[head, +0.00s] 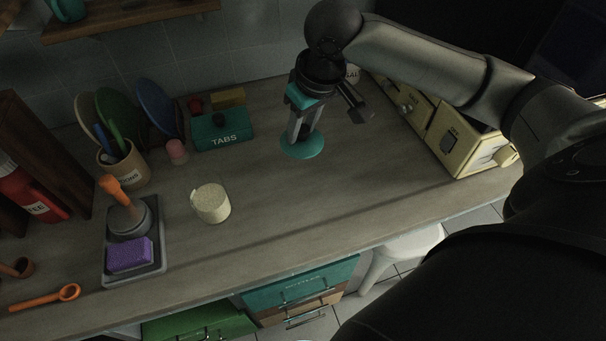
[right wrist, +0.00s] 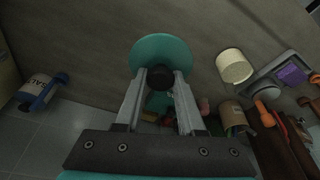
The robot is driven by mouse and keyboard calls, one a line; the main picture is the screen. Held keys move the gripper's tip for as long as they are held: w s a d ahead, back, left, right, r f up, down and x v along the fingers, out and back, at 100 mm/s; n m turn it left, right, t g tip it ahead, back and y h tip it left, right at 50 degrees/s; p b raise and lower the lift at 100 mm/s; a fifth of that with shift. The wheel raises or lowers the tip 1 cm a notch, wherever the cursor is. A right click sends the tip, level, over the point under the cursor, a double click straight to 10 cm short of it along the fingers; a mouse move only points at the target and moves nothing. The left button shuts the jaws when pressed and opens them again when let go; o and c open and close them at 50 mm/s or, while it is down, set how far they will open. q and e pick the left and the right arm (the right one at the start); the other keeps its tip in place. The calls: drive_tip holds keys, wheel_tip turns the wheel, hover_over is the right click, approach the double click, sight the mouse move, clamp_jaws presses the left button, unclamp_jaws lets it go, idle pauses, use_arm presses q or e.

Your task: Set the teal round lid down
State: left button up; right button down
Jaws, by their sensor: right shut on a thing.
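The teal round lid (head: 302,147) is at the back middle of the counter in the head view, below my right gripper (head: 303,128). My right gripper points down and is shut on the lid's dark knob. In the right wrist view, the lid (right wrist: 160,50) shows beyond the fingertips, with the black knob (right wrist: 160,78) between the fingers. Whether the lid touches the counter or is just above it, I cannot tell. My left gripper is not in view.
A cream cup (head: 211,204) stands left of the lid. A grey tray (head: 135,265) holds a purple sponge (head: 130,254). The counter in front of the lid is clear.

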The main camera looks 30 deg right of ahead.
sight(313, 150)
wheel_tip(313, 150, down, 14)
drive_tip(key=b, duration=0.4)
drive_tip(key=shift+f, duration=0.25)
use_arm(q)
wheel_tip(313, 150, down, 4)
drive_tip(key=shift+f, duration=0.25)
use_arm(e)
drive_tip(key=shift+r, duration=0.1)
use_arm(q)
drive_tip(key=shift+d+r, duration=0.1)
use_arm(e)
drive_tip(key=c, duration=0.5)
unclamp_jaws()
use_arm(q)
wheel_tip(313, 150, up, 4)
drive_tip(key=p, duration=0.4)
use_arm(e)
drive_tip(key=v, duration=1.2)
drive_tip(key=shift+d, duration=0.1)
